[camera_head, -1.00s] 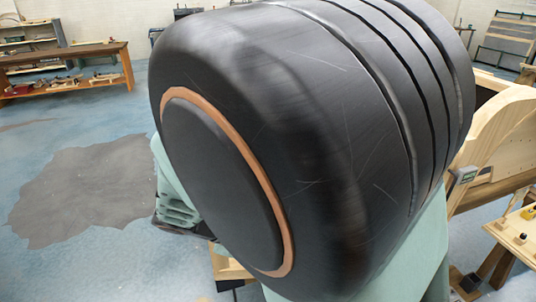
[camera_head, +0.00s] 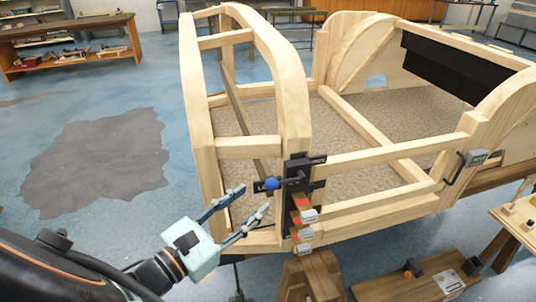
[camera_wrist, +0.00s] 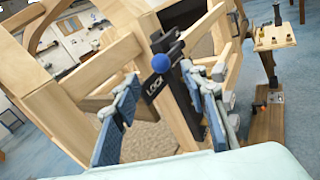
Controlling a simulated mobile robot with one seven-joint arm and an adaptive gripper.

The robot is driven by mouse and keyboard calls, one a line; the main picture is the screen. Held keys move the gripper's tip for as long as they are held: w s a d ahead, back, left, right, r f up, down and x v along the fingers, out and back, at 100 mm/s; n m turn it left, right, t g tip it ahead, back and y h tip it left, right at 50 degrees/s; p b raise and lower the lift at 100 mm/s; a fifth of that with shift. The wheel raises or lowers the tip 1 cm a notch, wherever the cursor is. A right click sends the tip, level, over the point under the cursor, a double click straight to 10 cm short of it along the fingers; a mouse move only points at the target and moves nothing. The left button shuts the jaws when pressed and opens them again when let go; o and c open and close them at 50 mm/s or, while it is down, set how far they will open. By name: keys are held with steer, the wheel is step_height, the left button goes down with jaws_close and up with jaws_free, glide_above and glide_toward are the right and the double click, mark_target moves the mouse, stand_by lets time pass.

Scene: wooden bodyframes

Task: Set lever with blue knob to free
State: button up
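The blue knob (camera_head: 271,183) is on a black metal lever fitting (camera_head: 297,172) on the front post of the wooden bodyframe. My gripper (camera_head: 253,198) is open and empty, just left of and below the knob, with its fingers pointing toward it. In the wrist view the knob (camera_wrist: 160,63) shows between the two spread fingers, beyond their tips. A black plate (camera_wrist: 156,86) below it carries the white word LOCK. No word FREE is readable. I cannot tell whether either finger touches the knob.
Red-marked latches with pale tags (camera_head: 307,215) sit on the post just below the lever. Wooden rails and posts of the bodyframe (camera_head: 205,140) stand close around my gripper. A small wooden stand (camera_head: 420,280) is at the lower right. The floor at left is open.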

mark_target(267, 187)
steer(key=x, duration=0.7)
steer(key=shift+s, duration=0.1)
jaws_close()
